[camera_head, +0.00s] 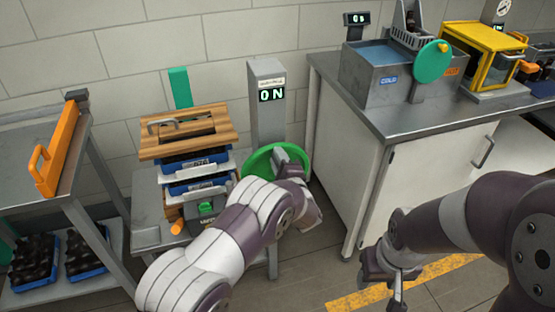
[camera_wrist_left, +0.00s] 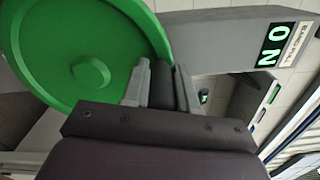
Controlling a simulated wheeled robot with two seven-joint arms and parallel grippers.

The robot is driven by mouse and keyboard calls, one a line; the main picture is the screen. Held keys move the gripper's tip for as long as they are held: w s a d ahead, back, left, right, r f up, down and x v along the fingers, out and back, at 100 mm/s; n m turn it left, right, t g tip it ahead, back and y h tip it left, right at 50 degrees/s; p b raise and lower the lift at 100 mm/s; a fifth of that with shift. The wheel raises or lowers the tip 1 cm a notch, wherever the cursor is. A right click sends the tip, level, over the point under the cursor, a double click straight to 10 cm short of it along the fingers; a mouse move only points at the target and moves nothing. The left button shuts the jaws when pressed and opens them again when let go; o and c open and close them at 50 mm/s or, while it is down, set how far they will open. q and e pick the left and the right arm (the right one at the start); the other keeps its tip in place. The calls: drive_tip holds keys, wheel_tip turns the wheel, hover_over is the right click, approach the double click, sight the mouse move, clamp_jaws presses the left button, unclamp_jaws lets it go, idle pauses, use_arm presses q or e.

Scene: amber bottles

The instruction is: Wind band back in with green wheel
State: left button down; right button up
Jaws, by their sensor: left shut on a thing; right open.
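The green wheel (camera_head: 262,158) is mounted low beside a grey post (camera_head: 266,110) whose display reads ON. The wheel fills the upper left of the left wrist view (camera_wrist_left: 60,45), with a round hub. My left gripper (camera_head: 290,160) is at the wheel's right rim, partly hiding it. In the left wrist view its fingers (camera_wrist_left: 163,88) are shut on a dark upright handle (camera_wrist_left: 162,82) at the wheel's edge. My right gripper (camera_head: 393,283) is open and empty, low in front of the white cabinet. I cannot make out the band clearly.
Left of the post, a wooden board (camera_head: 185,128) tops a stack of blue trays (camera_head: 192,184) on a grey stand. A side table (camera_head: 30,150) with an orange handled bar is at far left. The counter (camera_head: 430,118) at right carries a COLD tank with a green disc.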

use_arm(q)
drive_tip(key=shift+r, duration=0.15)
drive_tip(key=c, duration=0.9)
unclamp_jaws()
drive_tip(key=shift+d, duration=0.1)
drive_tip(key=shift+s+d, duration=0.15)
drive_tip(key=shift+s, duration=0.2)
drive_tip(key=v, duration=1.2)
drive_tip(key=shift+b, duration=0.4)
drive_tip(key=shift+w, duration=0.1)
